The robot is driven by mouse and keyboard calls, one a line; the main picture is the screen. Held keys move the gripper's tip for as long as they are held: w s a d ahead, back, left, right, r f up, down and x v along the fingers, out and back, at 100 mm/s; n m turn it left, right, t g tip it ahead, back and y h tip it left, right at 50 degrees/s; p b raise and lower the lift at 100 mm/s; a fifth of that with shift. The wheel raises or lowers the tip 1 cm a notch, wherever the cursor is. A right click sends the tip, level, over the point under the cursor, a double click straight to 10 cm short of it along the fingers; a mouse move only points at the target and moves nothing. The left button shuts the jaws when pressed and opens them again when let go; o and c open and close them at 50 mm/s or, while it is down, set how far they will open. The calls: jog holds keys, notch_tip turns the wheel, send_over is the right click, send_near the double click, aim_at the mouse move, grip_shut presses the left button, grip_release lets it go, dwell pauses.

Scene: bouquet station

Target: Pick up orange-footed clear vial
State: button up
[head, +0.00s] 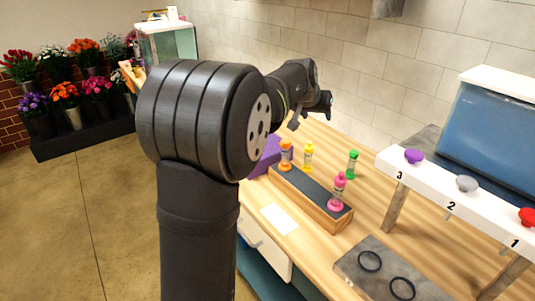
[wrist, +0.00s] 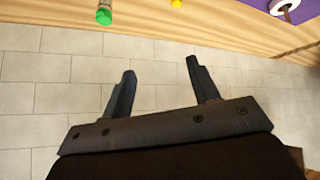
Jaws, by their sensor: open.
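The orange-footed vial (head: 286,155) stands upright at the far left end of a dark-topped wooden block (head: 300,185); its orange cap and base show in the head view. A yellow vial (head: 308,156) is just right of it, a green vial (head: 352,163) further right, and a pink vial (head: 338,190) at the near right of the block. My gripper (wrist: 160,66) is open and empty, with tiled wall behind its jaws in the wrist view. A green cap (wrist: 104,15) and a bit of yellow (wrist: 177,3) show at the wrist view's top edge. I cannot pick out the orange vial there.
A purple box (head: 268,154) sits by the block's left end. A white rack (head: 430,184) with numbered purple, grey and red knobs stands at right. A grey mat (head: 388,276) holds two black rings. A white card (head: 279,219) lies near the front edge.

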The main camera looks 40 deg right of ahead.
jog(key=w+a+m+y, duration=0.1)
jog(key=w+a+m, duration=0.15)
jog(key=a, duration=0.25)
jog(key=m+g+y, duration=0.2)
jog(key=m+g, duration=0.1)
jog(key=m, duration=0.1)
send_near(282, 143)
jog(key=x, duration=0.9)
jog(key=shift+s+f, duration=0.1)
jog(key=shift+d+x, duration=0.15)
jog(key=shift+x, duration=1.25)
jog(key=shift+d+x, duration=0.1)
jog(key=shift+x, duration=1.3)
grip_shut()
